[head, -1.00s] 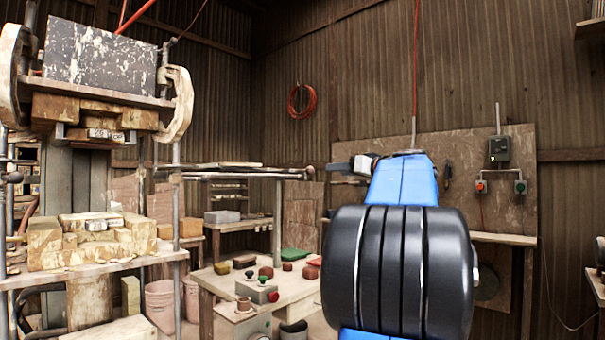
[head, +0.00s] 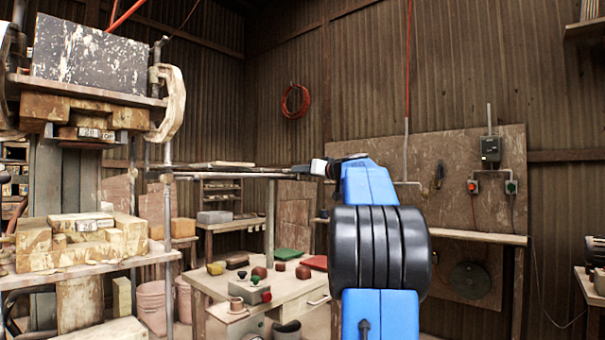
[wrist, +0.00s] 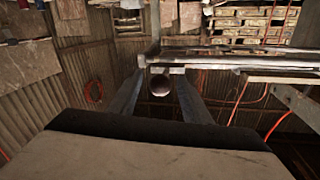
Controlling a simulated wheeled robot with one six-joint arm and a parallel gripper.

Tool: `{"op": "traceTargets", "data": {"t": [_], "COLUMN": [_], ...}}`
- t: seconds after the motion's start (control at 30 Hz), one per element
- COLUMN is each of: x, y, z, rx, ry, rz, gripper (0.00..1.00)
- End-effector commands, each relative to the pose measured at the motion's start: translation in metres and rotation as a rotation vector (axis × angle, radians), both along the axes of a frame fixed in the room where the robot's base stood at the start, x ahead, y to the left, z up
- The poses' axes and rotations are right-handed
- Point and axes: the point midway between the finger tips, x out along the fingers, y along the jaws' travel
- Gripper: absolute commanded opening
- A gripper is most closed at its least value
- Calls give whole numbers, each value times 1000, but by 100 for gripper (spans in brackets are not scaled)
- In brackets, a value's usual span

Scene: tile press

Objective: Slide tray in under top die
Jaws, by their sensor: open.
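The thin flat tray (head: 225,164) lies on the horizontal side rails (head: 235,176), to the right of the press. The top die (head: 90,112), of wooden blocks, hangs under the dark weathered block; open space is below it. My gripper (head: 318,168) is open at the right end of the rails. The tray's edge (wrist: 250,76) is at the right there. The exact contact is hidden in the head view.
The wooden bottom die (head: 85,238) sits on the press's lower shelf. Upright press posts (head: 168,225) stand beside the rails. A low table (head: 230,285) with a control box and small pieces stands below. The space right of the rails holds my arm.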

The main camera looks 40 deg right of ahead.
Motion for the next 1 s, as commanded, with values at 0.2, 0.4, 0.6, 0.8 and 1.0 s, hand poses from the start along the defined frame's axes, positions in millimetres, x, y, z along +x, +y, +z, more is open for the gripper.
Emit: {"op": "traceTargets", "data": {"t": [0.2,0.4,0.6,0.8,1.0], "x": [13,14,13,13,12], "y": [-1,-1,-1,-1,10], "z": [0,0,0,0,1], "rx": [-1,-1,0,-1,0], "ry": [0,-1,0,0,0], "rz": [1,1,1,1,1], "gripper": [44,44,16,0,0]}}
